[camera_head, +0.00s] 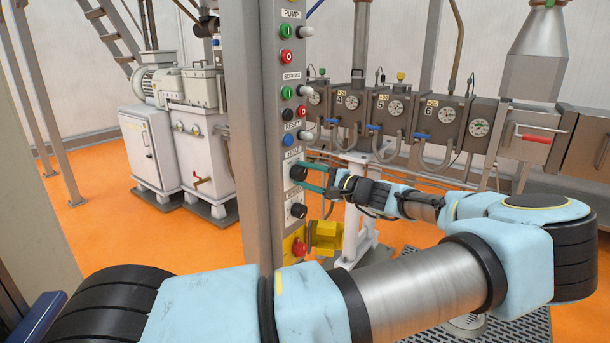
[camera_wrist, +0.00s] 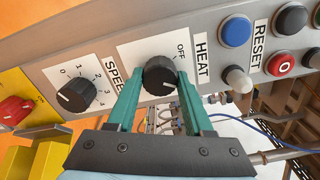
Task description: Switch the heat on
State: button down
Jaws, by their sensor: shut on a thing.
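The black round HEAT knob (camera_wrist: 159,74) sits on a white plate on the grey control panel, beside the label HEAT (camera_wrist: 201,60) and the mark OFF. In the head view my gripper (camera_head: 305,178) reaches the panel post from the right, and the knob (camera_head: 298,173) shows partly between the fingers.
The SPEED knob (camera_wrist: 77,95) is beside the HEAT knob. A blue button (camera_wrist: 235,31) and a grey-white lamp or switch (camera_wrist: 237,79) are on the other side.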

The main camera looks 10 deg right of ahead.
jog(key=shift+c, duration=1.5)
grip_release()
jog(key=b+v, duration=0.3)
jog(key=v, duration=0.7)
jog(key=shift+s+d+b, duration=0.25)
jog(key=shift+d+b, duration=0.1)
jog(key=shift+s, duration=0.1)
